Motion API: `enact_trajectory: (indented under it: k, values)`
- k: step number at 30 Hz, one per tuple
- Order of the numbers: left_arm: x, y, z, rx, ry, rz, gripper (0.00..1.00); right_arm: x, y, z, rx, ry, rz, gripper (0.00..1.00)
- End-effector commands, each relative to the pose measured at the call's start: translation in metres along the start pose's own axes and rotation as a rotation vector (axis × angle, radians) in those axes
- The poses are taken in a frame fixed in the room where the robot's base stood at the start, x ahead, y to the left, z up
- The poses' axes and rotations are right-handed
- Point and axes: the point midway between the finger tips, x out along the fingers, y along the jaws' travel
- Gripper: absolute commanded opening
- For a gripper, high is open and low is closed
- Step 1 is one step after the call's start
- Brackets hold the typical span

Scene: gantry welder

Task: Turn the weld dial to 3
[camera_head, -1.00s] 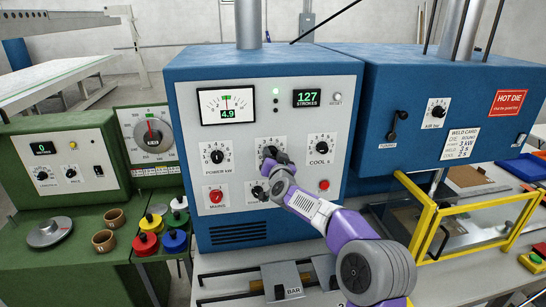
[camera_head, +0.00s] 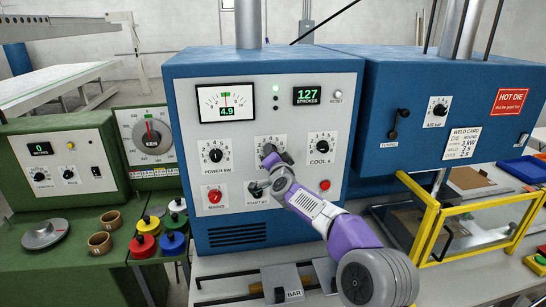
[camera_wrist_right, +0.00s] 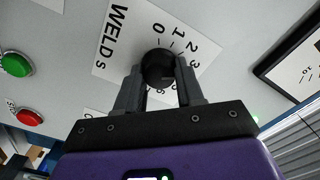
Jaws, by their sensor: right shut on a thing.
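The weld dial (camera_wrist_right: 158,66) is a round black knob on a white plate marked WELD s (camera_wrist_right: 117,35), with numerals around it. My right gripper (camera_wrist_right: 160,78) is shut on this knob, one finger on each side, in the right wrist view. The knob's pointer is not clear, so I cannot tell its setting. In the head view my right gripper (camera_head: 268,156) reaches the middle dial of the blue welder's panel and covers much of it; the top of its number plate (camera_head: 270,140) shows. My left gripper is not in view.
The power dial (camera_head: 216,153) is left of the gripper and the cool dial (camera_head: 321,145) right. Below are the red mains knob (camera_head: 215,196) and a red button (camera_head: 325,186). A yellow-framed guard (camera_head: 432,222) stands right of my arm. A weld card (camera_head: 464,143) hangs on the blue housing.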

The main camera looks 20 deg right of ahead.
Motion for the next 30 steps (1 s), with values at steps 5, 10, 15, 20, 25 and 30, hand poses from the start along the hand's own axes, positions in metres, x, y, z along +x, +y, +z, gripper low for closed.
enact_trajectory:
  k: [5,10,15,20,25,30]
  values:
    - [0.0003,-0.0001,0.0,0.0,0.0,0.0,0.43,-0.0001,-0.0002,-0.0009,0.008,0.002,0.0,0.07]
    - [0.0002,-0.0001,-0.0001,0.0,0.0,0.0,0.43,-0.0001,-0.0002,-0.0009,0.007,0.002,0.0,0.07]
    - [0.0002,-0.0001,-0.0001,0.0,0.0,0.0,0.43,-0.0001,-0.0002,-0.0009,0.007,0.002,0.0,0.53]
    - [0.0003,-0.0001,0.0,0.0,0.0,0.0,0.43,0.0,-0.0001,-0.0006,0.006,0.001,0.0,0.63]
    - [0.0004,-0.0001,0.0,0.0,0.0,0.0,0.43,-0.0003,0.0,-0.0003,0.006,0.001,0.0,0.63]
    - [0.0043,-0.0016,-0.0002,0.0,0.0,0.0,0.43,-0.0099,-0.0001,-0.0002,0.006,0.0,-0.001,0.63]
